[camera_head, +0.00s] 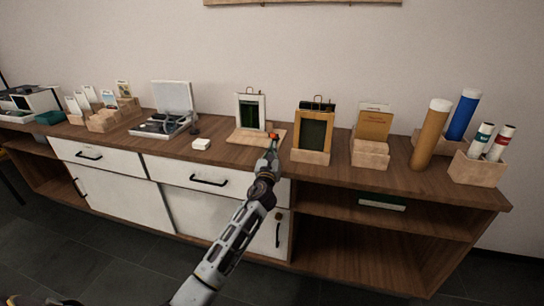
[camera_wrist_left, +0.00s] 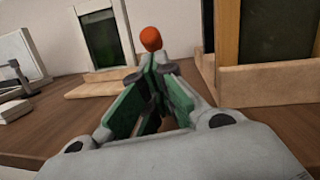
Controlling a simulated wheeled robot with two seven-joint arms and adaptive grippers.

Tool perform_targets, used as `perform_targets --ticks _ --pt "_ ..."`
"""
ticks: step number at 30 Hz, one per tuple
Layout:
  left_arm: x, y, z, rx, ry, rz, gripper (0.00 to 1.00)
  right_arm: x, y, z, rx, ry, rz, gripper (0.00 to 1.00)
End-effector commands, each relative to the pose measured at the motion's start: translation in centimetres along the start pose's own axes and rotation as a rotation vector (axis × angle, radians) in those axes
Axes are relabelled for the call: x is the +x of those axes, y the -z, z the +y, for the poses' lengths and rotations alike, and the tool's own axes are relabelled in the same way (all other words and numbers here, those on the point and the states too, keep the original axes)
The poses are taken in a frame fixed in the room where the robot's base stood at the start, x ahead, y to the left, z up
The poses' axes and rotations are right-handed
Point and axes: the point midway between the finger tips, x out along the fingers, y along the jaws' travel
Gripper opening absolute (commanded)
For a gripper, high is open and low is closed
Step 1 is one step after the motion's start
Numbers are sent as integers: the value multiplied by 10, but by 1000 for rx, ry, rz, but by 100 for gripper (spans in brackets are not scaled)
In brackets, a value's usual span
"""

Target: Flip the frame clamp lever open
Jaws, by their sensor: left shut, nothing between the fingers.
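The white frame (camera_head: 262,112) with a dark green panel stands upright on a light wooden base (camera_head: 240,138) on the sideboard. It also shows in the left wrist view (camera_wrist_left: 122,30), behind the fingers. An orange-red knob (camera_head: 273,136), which looks like the end of the clamp lever, is at the frame's lower right. In the left wrist view the knob (camera_wrist_left: 151,39) sits just beyond my left fingertips. My left gripper (camera_head: 273,147) is shut and empty, close to the knob; I cannot tell whether it touches. The rest of the lever is hidden. My right gripper is out of view.
A second wooden frame (camera_head: 329,125) in a wooden stand is close on the right. Card holders and tubes (camera_head: 431,133) stand further right. The sideboard's front strip is clear.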

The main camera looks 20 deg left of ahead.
Motion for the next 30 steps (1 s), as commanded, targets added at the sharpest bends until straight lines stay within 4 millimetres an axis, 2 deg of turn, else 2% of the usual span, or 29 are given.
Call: perform_targets --ticks 6,16,30 --pt "8 0 0 -1 0 0 0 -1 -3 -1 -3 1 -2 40" --pt "10 -1 0 0 0 0 0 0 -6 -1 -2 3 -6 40" --pt "10 -2 0 1 -1 5 0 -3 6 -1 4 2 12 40"
